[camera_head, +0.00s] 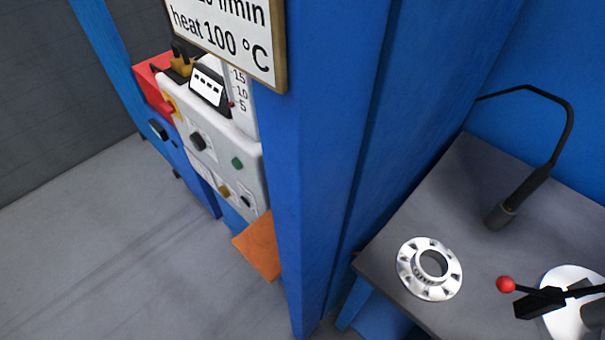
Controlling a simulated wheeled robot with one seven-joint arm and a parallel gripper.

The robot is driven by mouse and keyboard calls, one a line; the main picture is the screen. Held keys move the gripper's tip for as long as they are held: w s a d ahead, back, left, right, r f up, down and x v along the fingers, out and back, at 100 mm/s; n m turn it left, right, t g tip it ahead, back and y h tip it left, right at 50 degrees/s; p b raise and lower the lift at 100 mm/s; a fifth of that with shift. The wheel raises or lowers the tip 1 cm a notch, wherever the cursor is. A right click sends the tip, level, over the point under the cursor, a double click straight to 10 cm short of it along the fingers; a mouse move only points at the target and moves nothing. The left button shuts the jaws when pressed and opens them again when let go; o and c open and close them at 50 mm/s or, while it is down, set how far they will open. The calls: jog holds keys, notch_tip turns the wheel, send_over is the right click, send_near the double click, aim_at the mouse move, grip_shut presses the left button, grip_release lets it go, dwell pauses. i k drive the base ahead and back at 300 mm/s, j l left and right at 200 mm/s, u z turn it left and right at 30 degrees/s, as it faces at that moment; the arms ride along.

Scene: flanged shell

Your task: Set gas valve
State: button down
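A light grey control panel (222,140) stands at the left, seen at a steep angle beside a blue post. It carries a black knob (197,141), a green button (237,163), a yellow button (223,190) and a small black knob (246,201). A clear flow scale (240,95) marked 15, 10, 5 shows a small red mark near the 5. A sign (228,35) above reads "l/min" and "heat 100 °C", its top cut off. I cannot tell which control is the gas valve.
A blue post (325,150) divides the panel from a dark worktable (400,240). On the table are a silver flanged ring (412,273), a black bent-neck stand (535,183) and a red-ball lever (506,284). An orange plate (259,247) juts out below the panel. Grey floor at left is clear.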

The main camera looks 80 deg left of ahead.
aim_at(222, 190)
jog(key=u, duration=2.45)
